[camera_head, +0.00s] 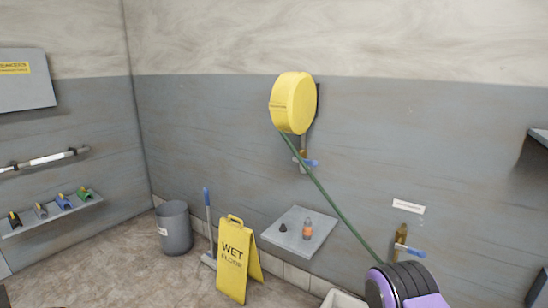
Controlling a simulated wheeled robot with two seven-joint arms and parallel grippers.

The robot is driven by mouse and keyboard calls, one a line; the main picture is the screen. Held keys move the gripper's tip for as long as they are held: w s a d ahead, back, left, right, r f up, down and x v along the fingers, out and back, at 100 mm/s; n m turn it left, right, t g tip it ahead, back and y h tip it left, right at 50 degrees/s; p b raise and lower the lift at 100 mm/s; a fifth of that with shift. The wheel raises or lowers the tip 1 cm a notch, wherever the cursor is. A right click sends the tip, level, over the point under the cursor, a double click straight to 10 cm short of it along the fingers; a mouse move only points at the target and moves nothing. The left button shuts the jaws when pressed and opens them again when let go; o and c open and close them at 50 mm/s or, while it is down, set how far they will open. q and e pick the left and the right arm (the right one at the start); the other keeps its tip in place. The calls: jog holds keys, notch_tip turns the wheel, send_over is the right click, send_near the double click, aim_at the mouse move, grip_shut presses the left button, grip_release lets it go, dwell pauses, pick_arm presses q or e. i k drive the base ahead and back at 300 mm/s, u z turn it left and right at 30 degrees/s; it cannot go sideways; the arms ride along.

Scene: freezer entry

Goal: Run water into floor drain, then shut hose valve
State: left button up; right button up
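A yellow round hose reel (293,103) is mounted high on the far wall. A green hose (335,207) runs from it, taut, down to the right and passes out of sight at my purple and black arm part at the bottom edge. Just below the reel is a brass valve with a blue handle (312,163). A second brass tap with a blue lever (411,252) is lower on the wall at right. The hose's end and the floor drain are not visible. Neither gripper shows, and no running water is visible.
A yellow wet-floor sign (233,268), a grey bin (174,228) and a blue-handled squeegee or broom (207,215) stand by the wall. A small shelf (277,236) holds an orange bottle (307,229). A pale basin edge (340,298) is at the bottom.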

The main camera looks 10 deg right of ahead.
aim_at(313, 163)
jog(key=z, duration=0.15)
jog(key=i, duration=1.05)
jog(key=z, duration=0.5)
